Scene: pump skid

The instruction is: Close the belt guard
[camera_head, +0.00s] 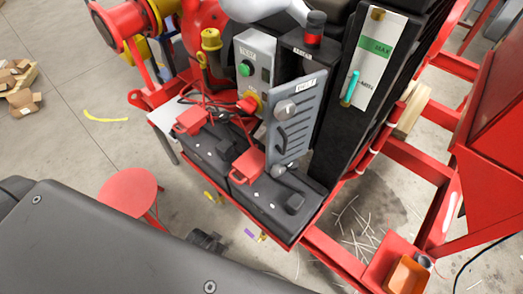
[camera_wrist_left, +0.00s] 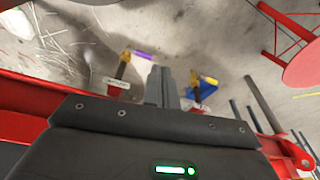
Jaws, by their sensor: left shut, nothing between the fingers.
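The belt guard (camera_head: 295,118) is a grey slatted panel with a white label at its top, round knobs and a dark handle. It stands upright in the middle of the head view, beside the tall black housing (camera_head: 352,120). It looks angled to the housing, but I cannot tell how far it is swung. My left gripper (camera_head: 207,242) is low in front of the skid, below and left of the guard and apart from it. In the left wrist view its fingers (camera_wrist_left: 161,84) are together and empty. The guard is not in that view. My right gripper is not in view.
Black boxes with red connectors (camera_head: 248,165) lie below the guard. A control box with a green button (camera_head: 246,68) stands left of it. A red stool (camera_head: 130,190) is on the floor at left. Small valves with purple (camera_wrist_left: 142,57) and yellow handles flank my left fingers.

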